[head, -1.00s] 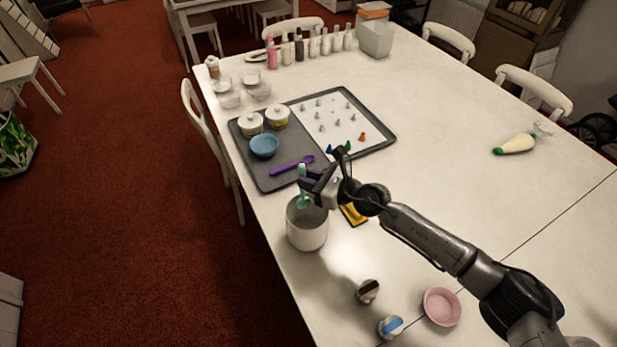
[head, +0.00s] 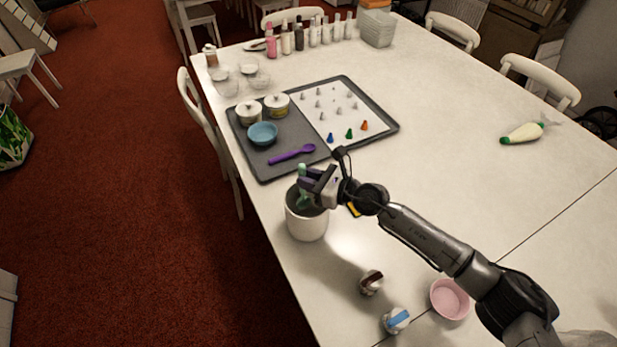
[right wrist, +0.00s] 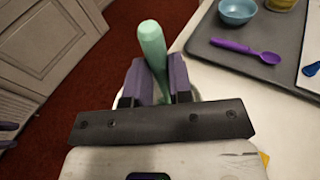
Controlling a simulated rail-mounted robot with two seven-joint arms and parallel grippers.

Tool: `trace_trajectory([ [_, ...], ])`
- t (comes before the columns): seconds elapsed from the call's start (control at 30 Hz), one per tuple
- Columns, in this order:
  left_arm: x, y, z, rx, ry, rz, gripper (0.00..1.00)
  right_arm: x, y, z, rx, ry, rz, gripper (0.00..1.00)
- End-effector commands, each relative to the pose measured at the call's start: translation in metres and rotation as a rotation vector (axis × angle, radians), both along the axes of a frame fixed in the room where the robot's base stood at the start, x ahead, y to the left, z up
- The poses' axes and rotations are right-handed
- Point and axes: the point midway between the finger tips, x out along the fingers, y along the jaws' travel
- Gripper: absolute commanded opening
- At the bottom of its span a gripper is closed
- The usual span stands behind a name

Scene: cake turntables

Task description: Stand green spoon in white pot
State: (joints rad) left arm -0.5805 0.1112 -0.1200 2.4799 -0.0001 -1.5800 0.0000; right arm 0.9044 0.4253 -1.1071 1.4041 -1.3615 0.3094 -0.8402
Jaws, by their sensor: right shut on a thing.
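The white pot (head: 307,224) stands upright near the table's left edge. My right gripper (head: 308,181) is over the pot's mouth and is shut on the green spoon (head: 302,194). The spoon is held roughly upright, with its lower part inside the pot's opening; whether it touches the bottom is hidden. In the right wrist view the green spoon's handle (right wrist: 153,48) rises between the two purple finger pads. My left gripper is not in view.
A grey tray (head: 285,165) behind the pot holds a purple spoon (head: 292,154), a blue bowl (head: 263,134), lidded pots and piping tips. A pink bowl (head: 450,299) and two small items lie in front. Bottles (head: 300,36) stand at the back. The table's right side is mostly clear.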

Motion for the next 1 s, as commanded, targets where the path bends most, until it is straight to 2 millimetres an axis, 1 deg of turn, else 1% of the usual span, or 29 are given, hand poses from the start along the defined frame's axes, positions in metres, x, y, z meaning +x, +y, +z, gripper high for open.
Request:
trace_trajectory([
  [0.13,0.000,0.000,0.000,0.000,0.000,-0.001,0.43,0.000,0.000,0.000,0.000,0.000,0.000,0.00],
  [0.17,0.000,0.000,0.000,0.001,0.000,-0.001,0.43,0.000,0.000,0.000,0.000,0.000,0.000,0.21],
  [0.47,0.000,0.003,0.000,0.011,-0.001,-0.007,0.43,0.000,0.000,0.000,0.000,0.000,0.000,0.50],
  [0.77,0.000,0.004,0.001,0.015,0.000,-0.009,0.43,-0.001,-0.003,0.001,-0.001,0.000,-0.001,0.50],
  [0.87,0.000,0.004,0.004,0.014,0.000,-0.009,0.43,-0.005,-0.012,0.003,-0.001,0.000,-0.002,0.50],
  [0.97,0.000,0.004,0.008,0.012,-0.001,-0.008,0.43,-0.014,-0.026,0.007,-0.002,0.000,-0.001,0.50],
  [1.0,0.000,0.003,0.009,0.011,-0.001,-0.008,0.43,-0.017,-0.033,0.007,-0.003,0.000,-0.002,0.50],
])
